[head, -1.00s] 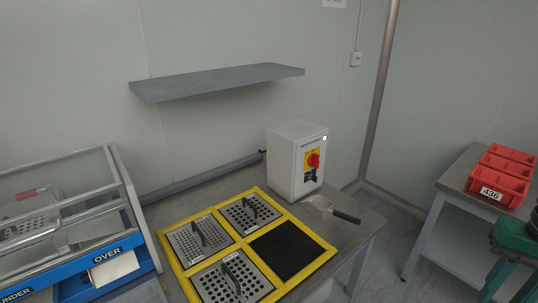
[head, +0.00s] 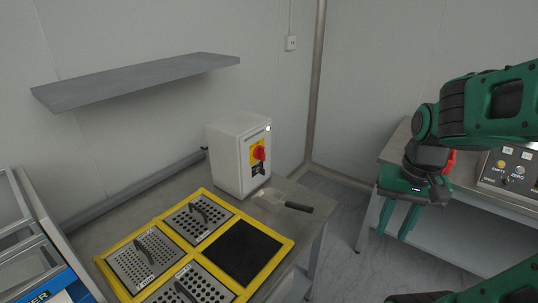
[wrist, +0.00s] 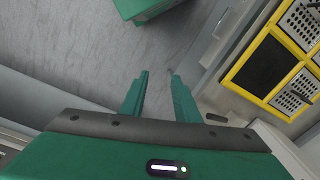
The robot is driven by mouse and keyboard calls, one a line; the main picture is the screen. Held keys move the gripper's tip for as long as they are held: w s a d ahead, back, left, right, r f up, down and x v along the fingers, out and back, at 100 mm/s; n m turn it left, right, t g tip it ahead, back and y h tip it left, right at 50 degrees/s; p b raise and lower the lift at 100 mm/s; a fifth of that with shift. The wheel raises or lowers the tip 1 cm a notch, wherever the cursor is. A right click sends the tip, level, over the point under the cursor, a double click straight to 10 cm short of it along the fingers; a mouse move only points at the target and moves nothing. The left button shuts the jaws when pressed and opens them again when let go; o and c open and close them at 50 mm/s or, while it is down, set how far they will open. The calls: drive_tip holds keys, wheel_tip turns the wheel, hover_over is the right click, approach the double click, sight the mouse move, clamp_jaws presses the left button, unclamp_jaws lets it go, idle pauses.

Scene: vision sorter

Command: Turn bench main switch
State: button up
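The plate's small lettering is too small to read. My gripper (head: 396,222) is in the air to the right of the bench, well apart from the box, with its fingers pointing down. In the wrist view its two green fingers (wrist: 157,78) stand apart with only floor between them, so it is open and empty. The knob does not show in the wrist view.
A yellow-framed tray (head: 267,268) with perforated plates and a black square lies in front of the box. A dark-handled scoop (head: 298,207) lies beside the box. A grey shelf (head: 140,82) hangs above. A control panel (head: 509,171) stands on the right table.

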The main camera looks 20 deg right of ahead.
drive_tip(key=w+a+f+m+t+y, duration=0.1)
drive_tip(key=w+a+f+y, duration=0.2)
drive_tip(key=w, duration=0.4)
drive_tip(key=w+a+f+m+t, duration=0.1)
drive_tip(key=w+a+f+m, duration=0.15)
drive_tip(key=w+f, duration=0.35)
drive_tip(key=m+t+y, duration=0.7)
drive_tip(key=m+t, duration=0.5)
drive_tip(key=m, duration=0.6)
approach(261, 153)
drive_tip(key=x, duration=0.7)
drive_tip(key=shift+w+d+r, duration=0.3)
drive_tip(key=shift+w+r, duration=0.05)
drive_tip(key=shift+r, duration=0.05)
drive_tip(key=shift+m, duration=0.25)
